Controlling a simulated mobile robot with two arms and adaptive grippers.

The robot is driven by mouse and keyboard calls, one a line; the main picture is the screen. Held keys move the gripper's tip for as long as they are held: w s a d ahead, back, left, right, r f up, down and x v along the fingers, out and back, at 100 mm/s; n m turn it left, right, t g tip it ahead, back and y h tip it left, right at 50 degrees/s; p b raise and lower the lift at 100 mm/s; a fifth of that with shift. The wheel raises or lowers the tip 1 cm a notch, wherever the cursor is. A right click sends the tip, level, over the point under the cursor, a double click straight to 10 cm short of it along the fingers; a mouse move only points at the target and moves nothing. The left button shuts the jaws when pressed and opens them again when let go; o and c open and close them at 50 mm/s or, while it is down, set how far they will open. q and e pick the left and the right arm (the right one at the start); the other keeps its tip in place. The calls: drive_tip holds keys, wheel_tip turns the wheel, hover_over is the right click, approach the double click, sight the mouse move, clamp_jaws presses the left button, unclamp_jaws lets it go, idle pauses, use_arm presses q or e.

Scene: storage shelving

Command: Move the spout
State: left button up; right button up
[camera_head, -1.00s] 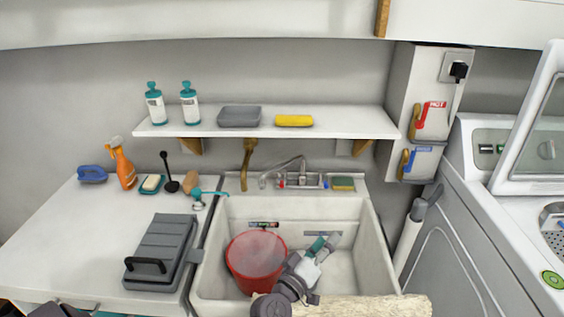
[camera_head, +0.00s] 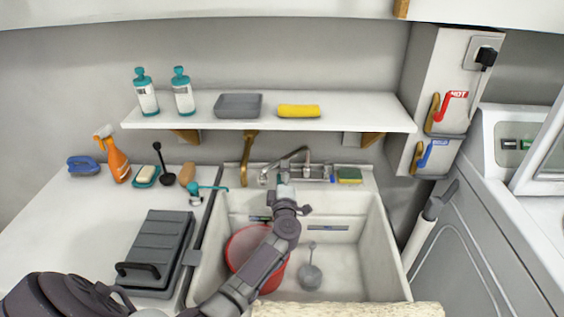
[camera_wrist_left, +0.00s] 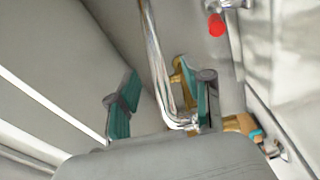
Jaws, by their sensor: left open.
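The chrome spout (camera_head: 290,156) rises from the tap at the back of the sink and arches down to the left. My left gripper (camera_head: 285,187) is just in front of the tap. In the left wrist view the chrome spout (camera_wrist_left: 157,60) runs between the two teal fingertips of the open left gripper (camera_wrist_left: 163,106), closer to the right one. I cannot tell whether either finger touches it. The tap's red knob (camera_wrist_left: 216,25) shows at the top. My right gripper is not in view.
The white sink (camera_head: 383,262) holds a red bucket (camera_head: 240,247), partly hidden behind my left arm, and a grey ladle (camera_head: 310,275). A sponge (camera_head: 349,175) lies right of the tap. A shelf (camera_head: 350,121) spans above.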

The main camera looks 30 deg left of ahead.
use_arm(q)
drive_tip(key=x, duration=0.4)
drive_tip(key=shift+w+r+b, duration=0.1)
drive_tip(key=shift+b, duration=0.2)
drive_tip(key=shift+w+a, duration=0.45)
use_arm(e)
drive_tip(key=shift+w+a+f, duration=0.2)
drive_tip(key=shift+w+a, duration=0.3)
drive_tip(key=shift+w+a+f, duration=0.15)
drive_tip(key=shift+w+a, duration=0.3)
use_arm(q)
drive_tip(key=shift+r, duration=0.1)
drive_tip(key=shift+c, duration=0.9)
clamp_jaws()
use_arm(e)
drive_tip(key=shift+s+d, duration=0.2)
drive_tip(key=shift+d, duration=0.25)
